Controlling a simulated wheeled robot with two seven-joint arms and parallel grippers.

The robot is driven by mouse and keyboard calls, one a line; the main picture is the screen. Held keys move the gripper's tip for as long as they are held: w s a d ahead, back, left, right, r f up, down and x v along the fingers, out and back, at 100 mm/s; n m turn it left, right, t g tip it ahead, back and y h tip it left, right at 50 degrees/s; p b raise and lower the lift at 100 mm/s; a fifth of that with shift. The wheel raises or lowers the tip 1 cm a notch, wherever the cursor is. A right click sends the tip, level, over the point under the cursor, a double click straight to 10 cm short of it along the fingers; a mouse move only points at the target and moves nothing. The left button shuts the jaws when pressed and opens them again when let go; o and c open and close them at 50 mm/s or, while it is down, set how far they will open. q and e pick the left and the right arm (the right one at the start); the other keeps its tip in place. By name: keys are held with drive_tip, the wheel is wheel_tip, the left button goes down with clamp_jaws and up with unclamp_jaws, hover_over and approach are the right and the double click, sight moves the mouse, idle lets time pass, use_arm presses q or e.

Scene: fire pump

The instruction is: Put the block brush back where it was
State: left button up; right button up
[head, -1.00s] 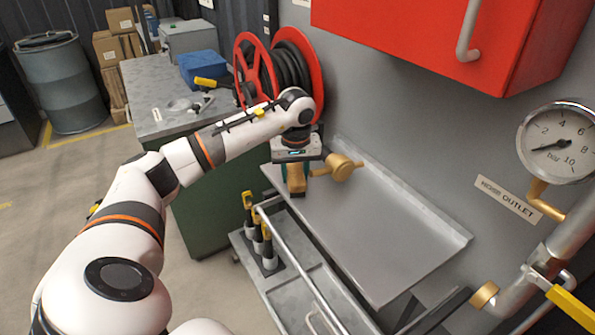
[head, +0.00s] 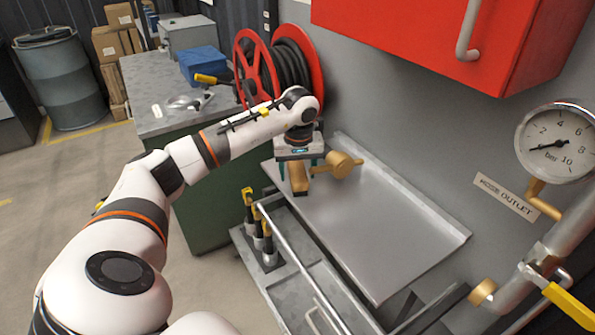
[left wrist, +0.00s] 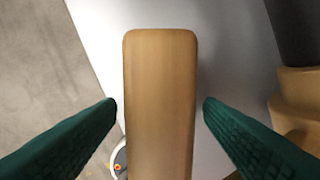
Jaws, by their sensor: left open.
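The block brush (head: 299,181) is a tan wooden block at the left end of the grey metal tray (head: 395,240). In the left wrist view the brush (left wrist: 160,100) shows as a long, round-cornered wooden bar; its underside is hidden. My left gripper (head: 297,178) points down over it, open, with a finger on each side. In the left wrist view the green fingers of the gripper (left wrist: 160,110) stand apart from the wood, with a gap on both sides. My right gripper is not in view.
A brass fitting (head: 342,165) sits close right of the brush. A red hose reel (head: 275,70) and a green workbench (head: 205,195) stand behind and left. Yellow-topped tools (head: 260,230) stand in a rack below the tray. The tray's middle is clear.

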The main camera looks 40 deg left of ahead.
sight(298, 174)
use_arm(q)
wheel_tip(298, 174, up, 12)
drive_tip(key=d+b, duration=0.1)
drive_tip(key=shift+s+f, duration=0.2)
drive_tip(key=shift+s, duration=0.2)
drive_tip(key=shift+d+f, duration=0.1)
